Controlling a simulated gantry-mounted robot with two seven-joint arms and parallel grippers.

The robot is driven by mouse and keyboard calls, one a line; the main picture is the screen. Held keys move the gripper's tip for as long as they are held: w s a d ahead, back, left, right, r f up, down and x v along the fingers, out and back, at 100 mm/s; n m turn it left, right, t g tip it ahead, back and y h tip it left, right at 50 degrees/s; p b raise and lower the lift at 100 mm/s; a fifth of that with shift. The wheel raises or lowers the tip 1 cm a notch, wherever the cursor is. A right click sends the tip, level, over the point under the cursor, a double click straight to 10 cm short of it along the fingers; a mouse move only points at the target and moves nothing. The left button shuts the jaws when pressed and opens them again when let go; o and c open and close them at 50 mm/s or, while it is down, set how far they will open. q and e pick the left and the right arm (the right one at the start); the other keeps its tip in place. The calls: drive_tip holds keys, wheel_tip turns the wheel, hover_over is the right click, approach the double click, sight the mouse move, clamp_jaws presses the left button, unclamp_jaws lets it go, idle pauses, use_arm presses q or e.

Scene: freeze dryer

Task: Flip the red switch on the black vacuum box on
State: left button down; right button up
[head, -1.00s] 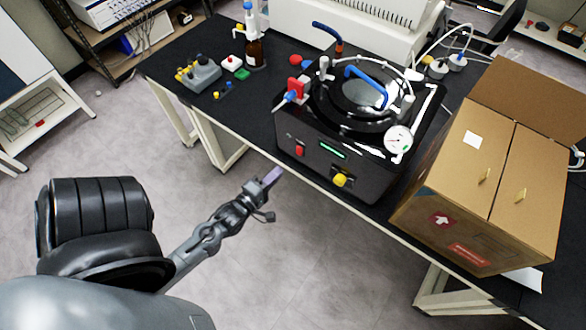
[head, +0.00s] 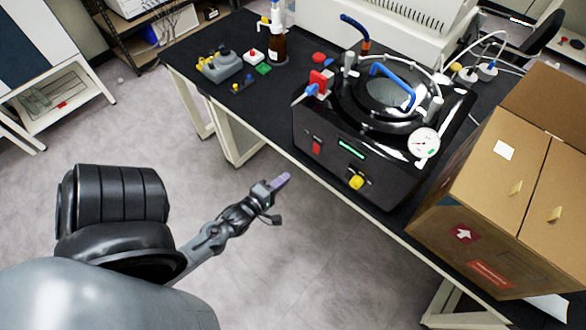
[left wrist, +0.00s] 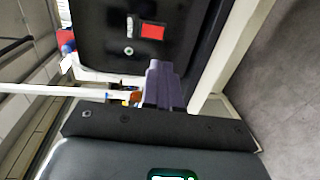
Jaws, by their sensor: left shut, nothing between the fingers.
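The black vacuum box (head: 335,167) stands on the black table, its front face toward me. Its red switch (head: 316,148) is at the left of the front face, left of a green display (head: 351,149) and a yellow knob (head: 356,182). My left gripper (head: 282,181) is shut and empty, below and to the left of the switch, apart from the box. In the left wrist view the red switch (left wrist: 152,32) shows on the black panel beyond the shut fingers (left wrist: 160,84). My right gripper is not in view.
A cardboard box (head: 480,225) stands right of the vacuum box. A brown bottle (head: 277,48) and a grey block with yellow parts (head: 220,66) are at the back left of the black table (head: 262,112). Open floor lies before the table edge.

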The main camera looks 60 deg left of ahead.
use_arm(q)
approach(315, 152)
drive_tip(key=x, duration=0.5)
drive_tip(key=shift+w+a+r, duration=0.1)
drive_tip(key=shift+w+a, duration=0.05)
drive_tip(key=shift+a, duration=0.05)
drive_tip(key=shift+w+a, duration=0.25)
drive_tip(key=shift+w, duration=0.35)
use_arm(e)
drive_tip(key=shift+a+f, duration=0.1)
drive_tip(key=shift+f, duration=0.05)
